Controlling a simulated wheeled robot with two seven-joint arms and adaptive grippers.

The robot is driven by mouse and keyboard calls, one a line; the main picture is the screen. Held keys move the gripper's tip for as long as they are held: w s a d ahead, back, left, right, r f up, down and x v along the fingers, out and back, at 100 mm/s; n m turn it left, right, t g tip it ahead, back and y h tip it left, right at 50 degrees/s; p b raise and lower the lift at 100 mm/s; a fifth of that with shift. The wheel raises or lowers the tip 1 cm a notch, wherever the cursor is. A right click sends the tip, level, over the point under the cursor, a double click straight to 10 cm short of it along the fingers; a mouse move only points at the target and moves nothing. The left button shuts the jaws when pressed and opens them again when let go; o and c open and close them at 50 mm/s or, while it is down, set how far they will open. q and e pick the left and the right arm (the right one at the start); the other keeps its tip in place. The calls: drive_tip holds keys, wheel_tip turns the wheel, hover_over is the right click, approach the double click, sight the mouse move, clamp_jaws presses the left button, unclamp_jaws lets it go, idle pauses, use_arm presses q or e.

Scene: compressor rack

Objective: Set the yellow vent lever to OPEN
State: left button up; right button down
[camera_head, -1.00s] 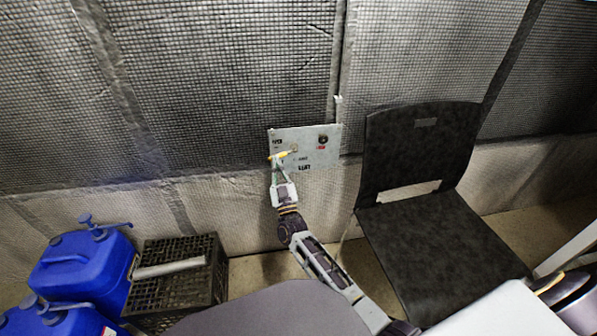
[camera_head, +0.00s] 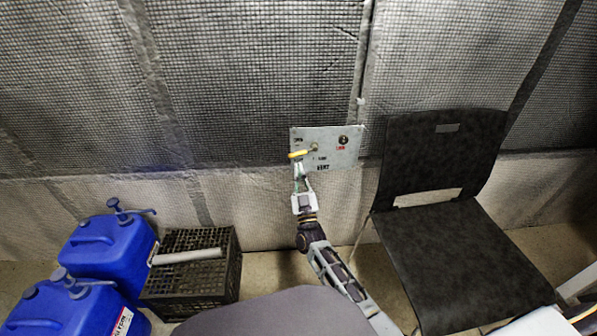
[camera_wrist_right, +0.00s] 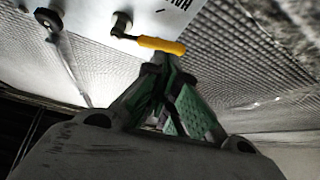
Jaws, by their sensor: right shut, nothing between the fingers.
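The yellow vent lever (camera_head: 299,154) sits on a pale panel (camera_head: 345,150) on the wall. Its handle points left from its pivot in the head view, slightly downward. In the right wrist view the yellow handle (camera_wrist_right: 161,45) extends from a dark pivot on the panel (camera_wrist_right: 152,14). My right gripper (camera_head: 299,165) is just below the handle's free end. In the wrist view its fingertips (camera_wrist_right: 160,62) are together right at the handle, with nothing between them; I cannot tell whether they touch it. My left gripper is not in view.
A black chair (camera_head: 445,170) stands right of the panel. Blue jugs (camera_head: 108,250) and a black crate (camera_head: 195,275) stand at lower left.

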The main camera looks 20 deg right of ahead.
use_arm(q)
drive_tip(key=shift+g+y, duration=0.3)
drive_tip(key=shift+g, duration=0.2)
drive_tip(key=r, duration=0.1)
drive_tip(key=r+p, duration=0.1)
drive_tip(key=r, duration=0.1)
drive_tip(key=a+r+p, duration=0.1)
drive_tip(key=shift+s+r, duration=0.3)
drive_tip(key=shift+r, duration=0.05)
use_arm(e)
drive_tip(key=v, duration=1)
drive_tip(key=shift+d, duration=0.15)
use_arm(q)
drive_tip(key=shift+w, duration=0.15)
use_arm(e)
drive_tip(key=shift+s+r, duration=0.1)
